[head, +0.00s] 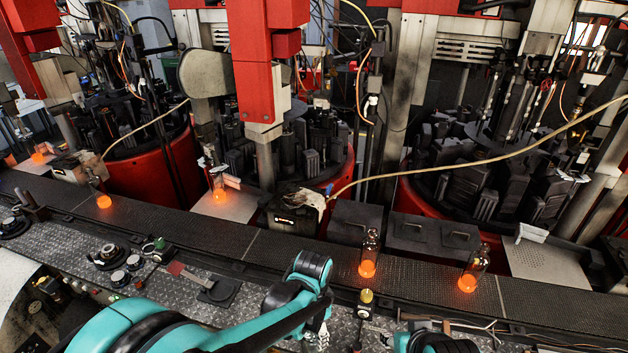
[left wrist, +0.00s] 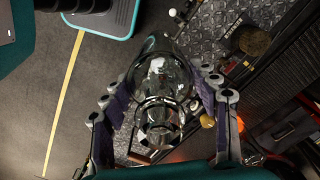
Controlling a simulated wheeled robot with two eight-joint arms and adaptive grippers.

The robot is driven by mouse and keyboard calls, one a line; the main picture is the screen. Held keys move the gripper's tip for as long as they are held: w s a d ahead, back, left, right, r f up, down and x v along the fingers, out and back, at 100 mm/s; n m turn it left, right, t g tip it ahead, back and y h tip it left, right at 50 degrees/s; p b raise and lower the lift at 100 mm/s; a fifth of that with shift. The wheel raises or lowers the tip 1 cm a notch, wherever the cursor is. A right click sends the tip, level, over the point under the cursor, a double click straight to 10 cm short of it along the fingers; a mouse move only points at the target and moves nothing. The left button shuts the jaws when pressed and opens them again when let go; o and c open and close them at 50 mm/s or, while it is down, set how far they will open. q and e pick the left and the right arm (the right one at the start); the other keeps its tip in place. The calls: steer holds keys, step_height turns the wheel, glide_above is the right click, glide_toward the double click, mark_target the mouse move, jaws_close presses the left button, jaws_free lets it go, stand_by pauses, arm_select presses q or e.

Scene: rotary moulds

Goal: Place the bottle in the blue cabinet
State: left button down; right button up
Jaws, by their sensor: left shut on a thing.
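My left gripper (left wrist: 165,95) is shut on a clear glass bottle (left wrist: 158,90), with a finger along each side of it. In the head view the left gripper (head: 322,318) is at the bottom centre, in front of the conveyor. The held bottle shows there only as a small patch of clear glass (head: 322,338) below the gripper. Part of my right arm shows at the bottom edge of the head view, but its fingers do not. I cannot make out a blue cabinet in either view.
Glowing orange-bottomed bottles stand on the dark conveyor (head: 140,212), one at centre right (head: 368,254) and one farther right (head: 472,270). Red rotary mould machines stand behind it. A metal tread-plate ledge (head: 180,255) with knobs lies in front. The wrist view shows open grey floor (left wrist: 60,110) with a yellow line.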

arm_select(q)
steer(key=shift+w+a+f+n, duration=0.95)
steer(key=shift+w+a+n, duration=0.5)
steer(key=shift+a+n, duration=6)
step_height(320, 180, down, 26)
steer(key=a+m+b, duration=0.2)
steer(key=m+b, duration=0.1)
steer(key=b, duration=2.3)
steer(key=shift+a, duration=0.35)
